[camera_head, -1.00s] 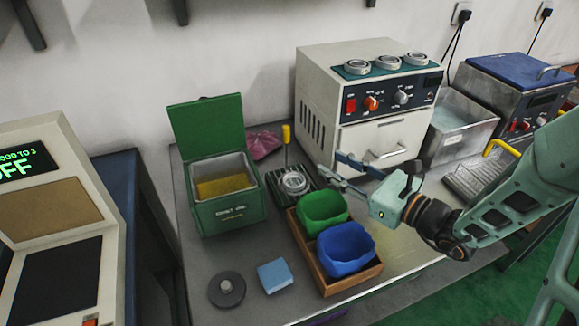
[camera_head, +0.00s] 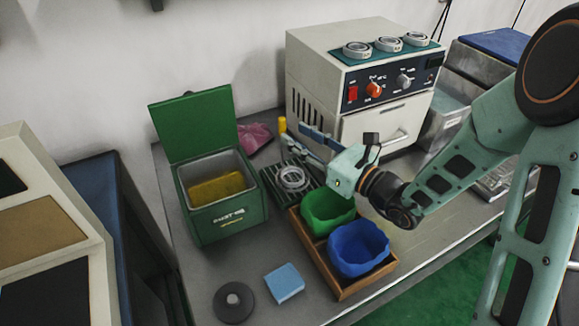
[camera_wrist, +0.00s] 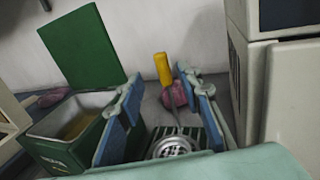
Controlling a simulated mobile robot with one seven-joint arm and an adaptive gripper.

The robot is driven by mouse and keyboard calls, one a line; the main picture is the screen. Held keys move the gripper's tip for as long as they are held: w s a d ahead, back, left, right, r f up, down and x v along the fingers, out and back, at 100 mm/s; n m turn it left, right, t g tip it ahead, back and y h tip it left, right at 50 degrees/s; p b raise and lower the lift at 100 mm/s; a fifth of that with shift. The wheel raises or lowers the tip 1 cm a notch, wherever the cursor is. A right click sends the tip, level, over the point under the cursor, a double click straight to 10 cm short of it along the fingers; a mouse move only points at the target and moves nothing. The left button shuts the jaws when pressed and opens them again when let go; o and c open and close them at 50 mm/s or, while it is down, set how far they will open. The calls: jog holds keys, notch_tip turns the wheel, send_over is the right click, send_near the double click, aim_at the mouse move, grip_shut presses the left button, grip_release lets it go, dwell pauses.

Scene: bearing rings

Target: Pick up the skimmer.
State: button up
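The skimmer's yellow handle (camera_head: 283,125) stands up at the back of the table, beyond the green slatted rack (camera_head: 269,184). In the wrist view the yellow handle (camera_wrist: 163,68) continues down a thin shaft toward a round metal head (camera_wrist: 173,147) on the rack. My gripper (camera_head: 293,135) is open, with its blue-padded fingers spread and nothing between them. It is above the rack, close to the handle in the head view. In the wrist view the gripper (camera_wrist: 159,75) has a finger on each side of the handle's line, and the handle appears farther away.
An open green bin (camera_head: 228,226) stands left of the rack. A wooden tray (camera_head: 337,283) with green and blue bowls is in front. A white machine (camera_head: 318,88) with rings on top stands behind right. A pink cloth (camera_head: 252,138) lies at the back.

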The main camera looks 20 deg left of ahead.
aim_at(285, 124)
jog(key=shift+r+x, duration=0.2)
jog(key=shift+x, duration=1.35)
jog(key=shift+r+x, duration=0.15)
jog(key=shift+x, duration=1.4)
jog(key=shift+w, duration=0.15)
jog(key=shift+c, duration=0.6)
grip_shut()
